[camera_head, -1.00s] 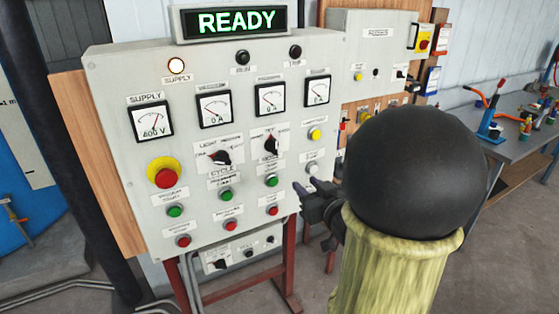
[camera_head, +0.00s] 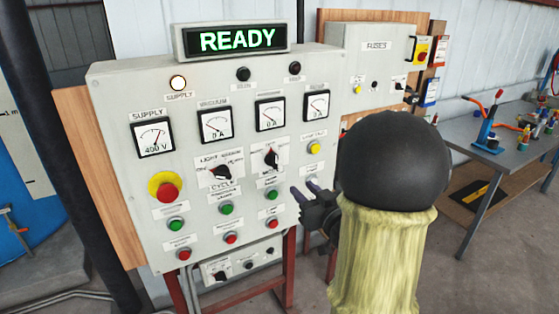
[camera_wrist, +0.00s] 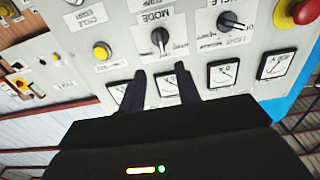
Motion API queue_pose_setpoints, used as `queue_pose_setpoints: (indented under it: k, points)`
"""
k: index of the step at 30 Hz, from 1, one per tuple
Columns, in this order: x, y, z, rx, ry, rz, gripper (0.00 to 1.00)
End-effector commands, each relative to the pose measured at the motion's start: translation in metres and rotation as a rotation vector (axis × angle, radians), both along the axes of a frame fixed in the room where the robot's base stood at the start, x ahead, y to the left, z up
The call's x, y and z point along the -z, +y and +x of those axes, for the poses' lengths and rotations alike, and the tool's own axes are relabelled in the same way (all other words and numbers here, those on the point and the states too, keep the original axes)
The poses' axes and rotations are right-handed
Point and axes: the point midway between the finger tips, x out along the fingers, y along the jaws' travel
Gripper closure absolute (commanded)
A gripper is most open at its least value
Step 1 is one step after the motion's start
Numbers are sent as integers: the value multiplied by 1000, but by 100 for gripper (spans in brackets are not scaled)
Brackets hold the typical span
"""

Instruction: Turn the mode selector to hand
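The mode selector (camera_head: 271,159) is a black rotary knob with a pale pointer line, on the grey control panel below the row of gauges. In the wrist view the knob (camera_wrist: 160,38) appears upside down beside its MODE label, its pointer roughly upright on the panel. My gripper (camera_head: 304,189) is in front of the panel's lower right part, to the right of and below the selector. In the wrist view my gripper (camera_wrist: 161,82) has its two fingers apart with nothing between them. The fingers are clear of the knob. The position labels are too small to read.
A similar light selector (camera_head: 219,174) sits to the left of the mode selector. A red emergency button (camera_head: 167,191), a yellow button (camera_head: 314,149) and several green and red buttons surround the knobs. The READY display (camera_head: 237,40) is lit. A fuse box (camera_head: 375,65) stands at right.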

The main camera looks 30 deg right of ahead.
Motion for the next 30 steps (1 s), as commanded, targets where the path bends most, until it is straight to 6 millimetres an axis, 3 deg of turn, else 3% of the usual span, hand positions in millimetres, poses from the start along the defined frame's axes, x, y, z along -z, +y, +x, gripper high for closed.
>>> queue_pose_setpoints:
  k: [21, 30]
  points:
    - [-2, 5, 125, -2, 0, -1, 67]
    - [0, 5, 139, -1, -1, -1, 67]
